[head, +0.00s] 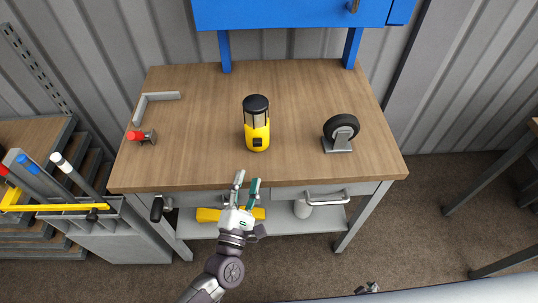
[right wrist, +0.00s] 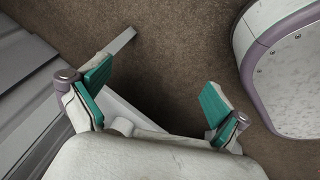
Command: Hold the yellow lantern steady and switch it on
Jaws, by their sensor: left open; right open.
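The yellow lantern (head: 257,137) stands upright near the middle of the wooden workbench top. It has a black cap, a clear middle with dark bars and a small black part low on its front, which may be the switch. My left gripper (head: 246,183) is open and empty at the bench's front edge, in front of the lantern and apart from it. My right gripper (right wrist: 152,88) shows in the right wrist view, open and empty, with the brown floor beyond it. I cannot make out the right gripper's jaws in the head view.
On the workbench (head: 200,110) lie a grey angle bracket (head: 149,101), a small red-ended part (head: 136,135) and a black caster wheel (head: 341,128). A blue cabinet (head: 290,14) hangs behind. A tool rack (head: 60,190) stands at the left. The bench around the lantern is clear.

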